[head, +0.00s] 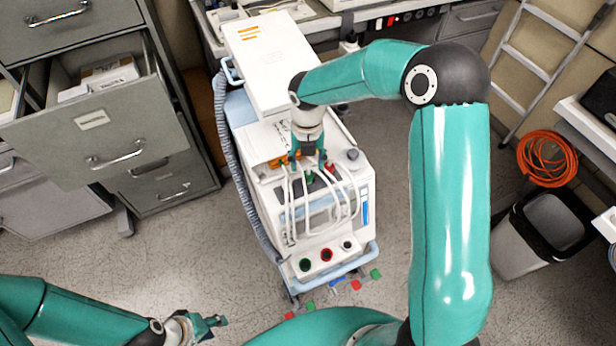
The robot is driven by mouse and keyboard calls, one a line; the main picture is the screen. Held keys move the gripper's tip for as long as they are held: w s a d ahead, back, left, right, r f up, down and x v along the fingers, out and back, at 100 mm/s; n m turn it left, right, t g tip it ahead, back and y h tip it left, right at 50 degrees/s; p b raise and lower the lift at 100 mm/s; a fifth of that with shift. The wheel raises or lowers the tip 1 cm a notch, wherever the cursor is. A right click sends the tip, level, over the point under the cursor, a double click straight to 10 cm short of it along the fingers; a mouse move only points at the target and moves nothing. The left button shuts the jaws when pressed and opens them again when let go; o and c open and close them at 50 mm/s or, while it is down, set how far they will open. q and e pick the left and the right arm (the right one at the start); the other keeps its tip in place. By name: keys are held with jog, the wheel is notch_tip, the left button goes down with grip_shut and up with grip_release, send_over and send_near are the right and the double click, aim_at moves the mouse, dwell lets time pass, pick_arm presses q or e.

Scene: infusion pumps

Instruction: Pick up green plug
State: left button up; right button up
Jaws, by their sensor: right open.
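My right gripper (309,160) points down over the top of the white pump unit (328,237), its jaws open. A small green plug (309,178) shows just below and between its fingers. The gripper partly hides the plug, and I cannot tell whether they touch. An orange plug (283,160) is to its left and a red plug (329,167) to its right, with white cables hanging down the front. A green socket (305,265) is on the unit's lower front, beside a red and a dark one. My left gripper (212,321) is low at the left, away from the unit; its jaw opening is unclear.
A grey corrugated hose (229,160) runs down the unit's left side. Small red, green and blue pieces (376,273) show around the cart's base. An open drawer (100,130) juts out at left. A bin (546,225) and orange cable coil (546,158) are at right.

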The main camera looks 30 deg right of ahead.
aim_at(308, 171)
notch_tip(308, 171, down, 5)
jog(key=shift+s+d+f+p, duration=0.1)
jog(key=shift+p, duration=0.3)
grip_shut()
